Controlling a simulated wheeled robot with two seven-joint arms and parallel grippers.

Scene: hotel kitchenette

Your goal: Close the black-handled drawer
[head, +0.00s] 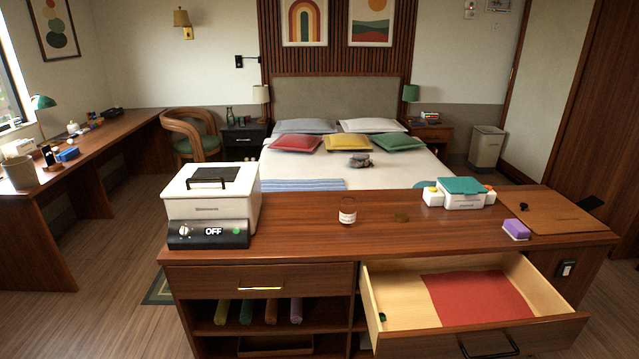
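The black-handled drawer (395,335) is pulled well out from the right side of the wooden cabinet in the head view. Its black handle (490,347) is on the front panel, near the bottom edge of the picture. Inside lies a flat red sheet (478,298), and a small dark green item (382,317) sits at the left inner edge. The lower part of the drawer front is cut off by the picture edge. Neither of my grippers shows in the head view.
The cabinet top (385,222) holds a white appliance (211,205) reading OFF, a jar (347,211), a teal-lidded box (463,193), a purple sponge-like block (516,229) and a brown board (548,211). A closed brass-handled drawer (262,278) is at left. Bare floor lies left.

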